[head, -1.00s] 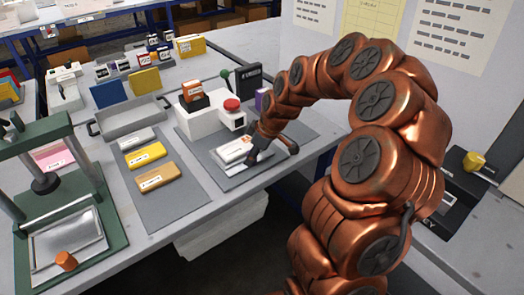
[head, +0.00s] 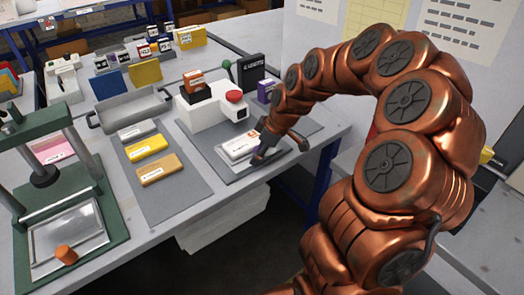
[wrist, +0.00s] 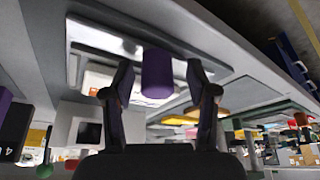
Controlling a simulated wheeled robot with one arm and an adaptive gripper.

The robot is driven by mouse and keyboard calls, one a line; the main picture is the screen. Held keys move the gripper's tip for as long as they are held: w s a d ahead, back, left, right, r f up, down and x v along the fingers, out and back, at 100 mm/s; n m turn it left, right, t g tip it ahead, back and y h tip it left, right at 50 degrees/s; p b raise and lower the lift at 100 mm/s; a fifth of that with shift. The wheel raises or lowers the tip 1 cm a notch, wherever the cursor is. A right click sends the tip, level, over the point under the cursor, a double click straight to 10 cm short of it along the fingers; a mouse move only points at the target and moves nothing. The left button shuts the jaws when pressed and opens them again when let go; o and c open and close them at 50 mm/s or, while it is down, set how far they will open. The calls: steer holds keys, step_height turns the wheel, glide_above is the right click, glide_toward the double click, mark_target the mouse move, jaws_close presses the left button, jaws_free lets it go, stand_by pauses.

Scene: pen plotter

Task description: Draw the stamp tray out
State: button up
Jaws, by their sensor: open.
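The stamp tray (head: 229,172) is a flat grey plate in front of the white machine, with a pale labelled block (head: 240,148) on it. In the wrist view, which looks inverted, the plate's bright surface (wrist: 100,42) shows beyond my fingers. A purple cylindrical knob (wrist: 157,74) stands at the plate's edge. My gripper (wrist: 158,88) is open, with one dark finger on each side of the knob. I cannot tell whether either finger touches it. In the head view my gripper (head: 262,154) is at the tray's near right edge and partly hides it.
The white machine (head: 206,112) with a red button (head: 234,96) stands just behind the tray. White, yellow and orange blocks lie on a grey mat (head: 178,196) to its left. A green press (head: 100,215) stands further left. The table's front edge is close to my gripper.

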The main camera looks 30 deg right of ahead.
steer(key=shift+s+d+r, duration=0.1)
steer(key=shift+d+r, duration=0.1)
steer(key=shift+r, duration=0.35)
steer(key=v, duration=1.1)
steer(key=shift+s+a, duration=0.1)
steer(key=s+a+r+m+g+p, duration=0.2)
steer(key=s+a+r+p, duration=0.3)
steer(key=s+a, duration=0.55)
steer(key=s+a+m+g+h+p, duration=0.3)
steer(key=s+m, duration=0.3)
steer(key=s, duration=1.1)
steer(key=shift+s+a+f+m+p, duration=0.15)
steer(key=shift+s+m+p, duration=0.2)
steer(key=shift+p, duration=0.45)
